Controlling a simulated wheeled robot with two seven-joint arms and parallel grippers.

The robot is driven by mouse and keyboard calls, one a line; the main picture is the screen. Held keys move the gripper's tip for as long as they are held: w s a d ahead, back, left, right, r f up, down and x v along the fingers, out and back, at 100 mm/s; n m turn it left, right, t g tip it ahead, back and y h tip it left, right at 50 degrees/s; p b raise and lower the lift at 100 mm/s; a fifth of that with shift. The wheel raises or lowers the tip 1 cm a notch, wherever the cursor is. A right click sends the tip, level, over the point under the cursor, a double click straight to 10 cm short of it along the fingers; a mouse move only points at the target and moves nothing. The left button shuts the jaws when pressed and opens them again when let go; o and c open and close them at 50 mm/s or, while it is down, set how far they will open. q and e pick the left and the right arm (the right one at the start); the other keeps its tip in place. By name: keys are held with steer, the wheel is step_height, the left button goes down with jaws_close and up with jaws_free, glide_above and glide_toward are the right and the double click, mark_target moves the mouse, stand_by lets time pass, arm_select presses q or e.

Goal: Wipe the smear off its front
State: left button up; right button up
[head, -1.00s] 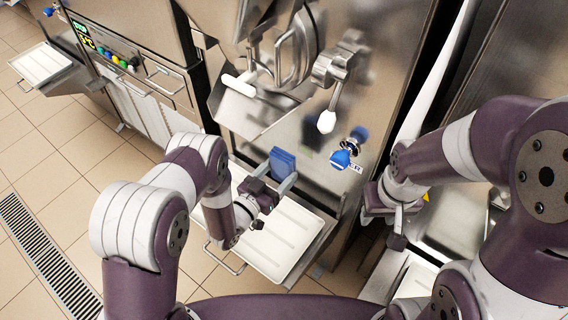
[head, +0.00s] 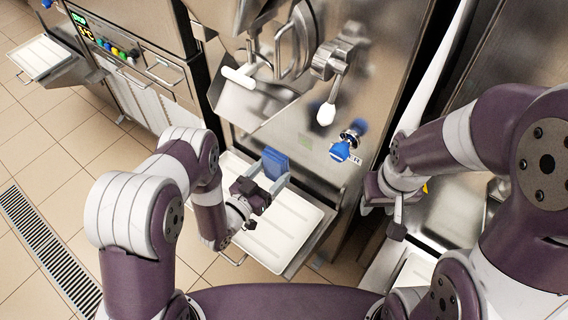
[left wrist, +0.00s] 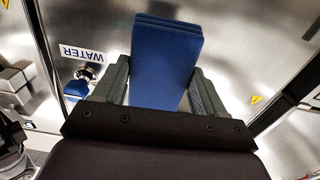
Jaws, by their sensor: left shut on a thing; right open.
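My left gripper (head: 273,174) is shut on a blue pad (head: 276,160), a folded cloth or sponge, in front of the middle machine's steel front (head: 325,185). In the left wrist view the blue pad (left wrist: 166,62) stands up between the grey fingers (left wrist: 155,92). A faint greenish patch (head: 304,142) shows on the steel front, above and right of the pad; it may be the smear. The pad appears apart from it. My right gripper (head: 385,212) is open and empty, to the right of the machine's front.
A blue water tap (head: 342,150) sticks out right of the patch. A lever with a white knob (head: 326,113) and a steel chute (head: 245,100) are above. A white drip tray (head: 285,235) lies below the left gripper. Another machine (head: 130,50) stands at left.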

mark_target(299, 137)
arm_select(q)
steer(key=w+d+r, duration=0.1)
steer(key=w+d, duration=0.3)
steer(key=w, duration=0.1)
steer(key=shift+w+r+b, duration=0.25)
steer(key=shift+r+b, duration=0.05)
steer(key=shift+r, duration=0.1)
steer(key=shift+b+x, duration=0.45)
steer(key=shift+x, duration=0.55)
stand_by(0.5)
steer(key=shift+s+d, duration=1.3)
steer(key=shift+d, duration=0.25)
steer(key=shift+w+f, duration=0.1)
steer(key=shift+w+a+b, duration=0.35)
steer(key=shift+w+a, duration=0.7)
steer(key=shift+a, duration=0.15)
steer(key=shift+w+a, duration=0.25)
steer(key=shift+a, duration=0.1)
steer(key=shift+r, duration=0.3)
